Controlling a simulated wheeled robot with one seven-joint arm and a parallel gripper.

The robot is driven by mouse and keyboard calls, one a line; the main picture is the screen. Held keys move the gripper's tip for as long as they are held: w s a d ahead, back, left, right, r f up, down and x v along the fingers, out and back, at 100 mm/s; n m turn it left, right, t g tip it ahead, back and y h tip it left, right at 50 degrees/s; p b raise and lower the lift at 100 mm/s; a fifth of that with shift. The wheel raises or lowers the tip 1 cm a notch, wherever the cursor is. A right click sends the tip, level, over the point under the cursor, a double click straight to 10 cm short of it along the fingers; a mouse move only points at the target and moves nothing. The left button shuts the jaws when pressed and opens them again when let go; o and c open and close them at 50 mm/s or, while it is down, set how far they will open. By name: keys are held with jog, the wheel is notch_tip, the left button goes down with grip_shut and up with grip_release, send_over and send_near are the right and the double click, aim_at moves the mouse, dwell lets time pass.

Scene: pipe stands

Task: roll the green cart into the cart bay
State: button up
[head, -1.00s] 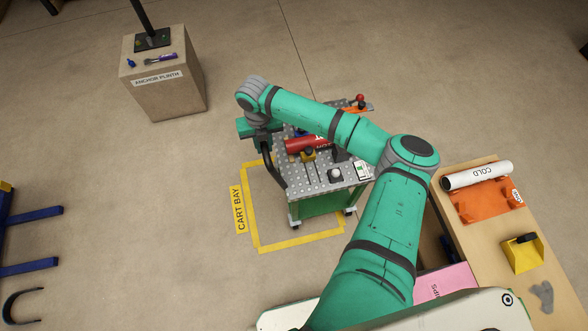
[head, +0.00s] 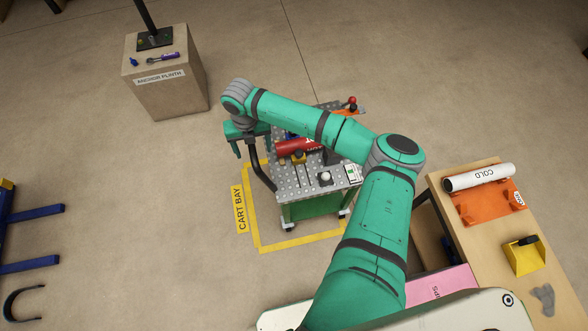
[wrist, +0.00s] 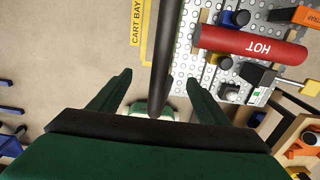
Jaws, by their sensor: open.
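The green cart (head: 312,209) has a grey perforated top and stands over the cart bay (head: 250,230), a yellow tape outline on the floor. Its near-left wheel is inside the tape; the bay's far and right sides are mostly hidden by the cart and my arm. The cart's black handle (head: 259,168) rises at its left side. My gripper (head: 252,151) is open above that handle. In the wrist view the handle (wrist: 166,50) runs between the two spread fingers (wrist: 158,80), with gaps visible on both sides. I cannot tell its depth relative to the fingertips.
The cart carries a red HOT pipe (wrist: 250,45) and several small parts. A workbench with a white COLD pipe (head: 478,177) is at the right. The anchor plinth (head: 165,85) stands at the upper left, blue stands (head: 35,215) at the left edge. Floor left of the bay is clear.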

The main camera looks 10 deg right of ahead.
jog(key=shift+d, duration=0.2)
jog(key=shift+s+a+r, duration=0.1)
jog(key=shift+a+r, duration=0.05)
jog(key=shift+r, duration=3.7)
jog(key=shift+a+r, duration=0.1)
jog(key=shift+r, duration=0.1)
jog(key=shift+d, duration=0.2)
jog(key=shift+a, duration=0.1)
